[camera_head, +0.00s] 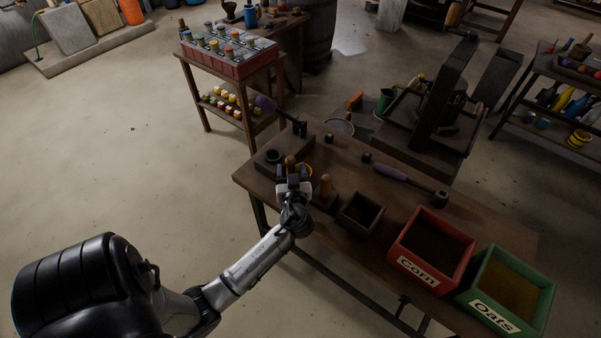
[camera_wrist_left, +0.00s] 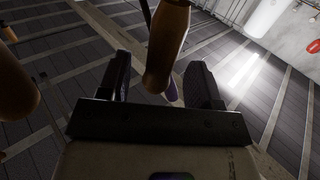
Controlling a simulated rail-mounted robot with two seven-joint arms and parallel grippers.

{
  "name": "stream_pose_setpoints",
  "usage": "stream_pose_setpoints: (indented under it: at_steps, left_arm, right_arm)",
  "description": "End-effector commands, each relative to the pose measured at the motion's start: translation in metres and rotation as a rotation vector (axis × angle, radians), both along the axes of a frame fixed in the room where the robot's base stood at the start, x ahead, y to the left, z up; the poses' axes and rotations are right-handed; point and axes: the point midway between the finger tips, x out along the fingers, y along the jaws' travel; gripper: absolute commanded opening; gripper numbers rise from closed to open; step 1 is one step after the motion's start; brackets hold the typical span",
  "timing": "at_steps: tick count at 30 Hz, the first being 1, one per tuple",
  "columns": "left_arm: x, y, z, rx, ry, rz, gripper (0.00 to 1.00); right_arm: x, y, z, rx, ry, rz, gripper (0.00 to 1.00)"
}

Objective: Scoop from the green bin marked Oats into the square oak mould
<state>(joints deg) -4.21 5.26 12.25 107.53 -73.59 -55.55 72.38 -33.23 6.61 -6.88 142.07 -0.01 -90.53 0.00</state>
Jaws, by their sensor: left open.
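The green bin marked Oats (camera_head: 508,292) stands at the table's right end, with brownish-yellow fill inside. A small square dark-brown wooden box (camera_head: 360,214), perhaps the oak mould, stands left of the red bin and looks empty. My left gripper (camera_head: 293,170) is open over the table's left part. An upright wooden handle (camera_head: 290,160) shows at its fingers. In the left wrist view a brown wooden handle (camera_wrist_left: 167,45) stands between or just beyond the open fingers; contact is unclear. A second wooden handle (camera_head: 325,186) stands to its right. My right gripper is out of view.
The red bin marked Corn (camera_head: 432,250) stands between the box and the green bin. A purple-handled tool (camera_head: 392,173) with a dark head lies along the table's back. A dark block with a round hole (camera_head: 270,157) sits left. A rack of coloured jars (camera_head: 228,55) stands behind.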

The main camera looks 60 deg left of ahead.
Motion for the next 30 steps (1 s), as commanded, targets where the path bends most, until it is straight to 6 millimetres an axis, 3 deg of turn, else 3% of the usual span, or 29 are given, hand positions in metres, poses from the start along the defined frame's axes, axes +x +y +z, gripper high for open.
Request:
stream_pose_setpoints:
  at_steps: [3,7,18,30]
  left_arm:
    - [0.007,0.016,0.005,0.003,0.001,0.001,0.58]
    - [0.013,0.028,0.003,0.002,0.001,-0.001,0.58]
    - [0.016,0.033,0.001,-0.001,0.0,-0.001,0.58]
    - [0.016,0.033,0.001,-0.001,0.0,-0.001,0.2]
  right_arm:
    - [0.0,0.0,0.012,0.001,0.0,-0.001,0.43]
    - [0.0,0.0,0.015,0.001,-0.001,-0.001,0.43]
    - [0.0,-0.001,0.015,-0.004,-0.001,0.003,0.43]
    - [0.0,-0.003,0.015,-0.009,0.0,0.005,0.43]
